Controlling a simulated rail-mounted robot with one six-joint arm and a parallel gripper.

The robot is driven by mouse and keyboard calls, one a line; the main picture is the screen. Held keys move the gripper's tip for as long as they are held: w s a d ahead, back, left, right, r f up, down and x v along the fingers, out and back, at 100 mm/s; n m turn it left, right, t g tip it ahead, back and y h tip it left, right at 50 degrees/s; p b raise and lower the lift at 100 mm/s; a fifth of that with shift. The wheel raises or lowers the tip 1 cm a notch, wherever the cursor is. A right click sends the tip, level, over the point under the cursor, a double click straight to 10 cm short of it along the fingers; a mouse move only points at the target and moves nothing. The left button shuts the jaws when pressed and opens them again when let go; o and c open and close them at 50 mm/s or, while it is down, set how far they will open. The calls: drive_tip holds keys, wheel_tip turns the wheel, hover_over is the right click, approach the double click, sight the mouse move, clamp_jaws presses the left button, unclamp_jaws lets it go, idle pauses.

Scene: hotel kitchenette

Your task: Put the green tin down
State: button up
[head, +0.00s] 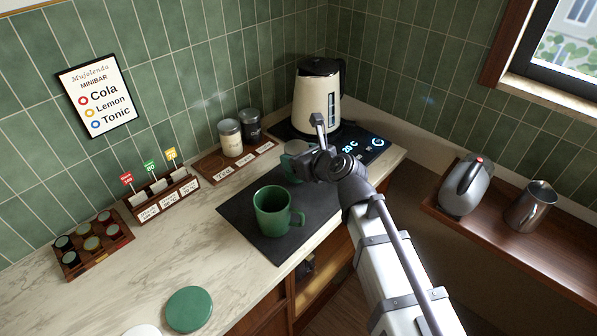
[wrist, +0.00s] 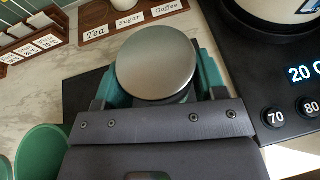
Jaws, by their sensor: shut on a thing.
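My gripper (wrist: 157,92) is shut on a round tin with a flat silver lid (wrist: 156,62). Teal finger pads sit on both sides of it; its body is mostly hidden under the lid, so its colour is not clear. In the head view my gripper (head: 296,160) is at the back end of the dark mat (head: 255,222), by the kettle base. I cannot tell whether the tin touches the surface.
A green mug (head: 272,212) stands on the mat. The wooden Tea, Sugar, Coffee tray (head: 212,167) holds a white jar (head: 230,137) and a dark jar (head: 250,125); its Tea place is empty. A cream kettle (head: 317,95) stands behind my gripper.

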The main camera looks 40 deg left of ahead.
wheel_tip(320, 180, down, 3)
drive_tip(key=shift+r+b, duration=0.15)
drive_tip(key=shift+b, duration=0.35)
drive_tip(key=shift+r+p, duration=0.3)
drive_tip(key=shift+f, duration=0.2)
drive_tip(key=o, duration=1)
drive_tip(key=shift+o, duration=0.2)
drive_tip(key=shift+r, duration=0.3)
drive_tip(key=p+v, duration=0.4)
drive_tip(key=v, duration=0.8)
drive_tip(key=shift+p, duration=0.3)
drive_tip(key=shift+w, duration=0.1)
